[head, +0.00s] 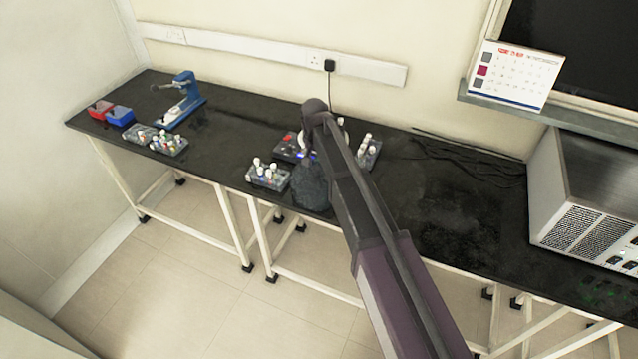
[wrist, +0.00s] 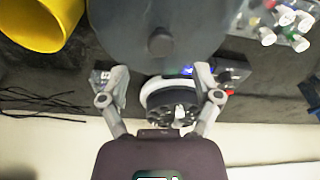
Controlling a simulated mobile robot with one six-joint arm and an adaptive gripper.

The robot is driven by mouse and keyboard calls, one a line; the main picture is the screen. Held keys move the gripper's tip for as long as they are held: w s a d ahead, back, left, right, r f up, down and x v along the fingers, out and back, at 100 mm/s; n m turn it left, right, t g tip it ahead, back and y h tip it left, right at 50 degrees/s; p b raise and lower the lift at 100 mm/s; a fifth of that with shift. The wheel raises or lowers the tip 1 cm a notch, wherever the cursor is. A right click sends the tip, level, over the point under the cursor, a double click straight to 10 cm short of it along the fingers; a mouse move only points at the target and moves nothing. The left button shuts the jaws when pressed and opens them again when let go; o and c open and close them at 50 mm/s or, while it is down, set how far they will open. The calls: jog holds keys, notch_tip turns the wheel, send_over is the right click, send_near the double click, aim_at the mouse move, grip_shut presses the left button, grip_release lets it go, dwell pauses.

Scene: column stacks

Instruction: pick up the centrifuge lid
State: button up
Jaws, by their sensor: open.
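The centrifuge lid is a grey, round, see-through disc (wrist: 150,22) with a small dark knob (wrist: 160,42), large at the top of the wrist view. In the head view it seems to be the dark grey round shape (head: 310,190) at the bench's front edge, partly behind my arm. The centrifuge (wrist: 172,100) shows its dark rotor uncovered beyond the lid; in the head view only its left part (head: 287,147) shows. My gripper (wrist: 161,75) is open, fingers apart, with nothing between the tips; the knob lies just above them in the wrist picture. My arm hides the gripper in the head view.
A tube rack (head: 268,177) stands left of the lid, and another (head: 370,150) stands right of the centrifuge. A yellow container (wrist: 45,22) is at the wrist view's top left. Black cables (head: 475,155) lie near the wall. A large metal box (head: 590,200) stands far right.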

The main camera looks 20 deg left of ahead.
aim_at(316, 168)
dwell(0.4)
jog(key=shift+w+a+f+b, duration=0.1)
jog(key=shift+f+b, duration=2.5)
jog(key=shift+c, duration=0.2)
grip_shut()
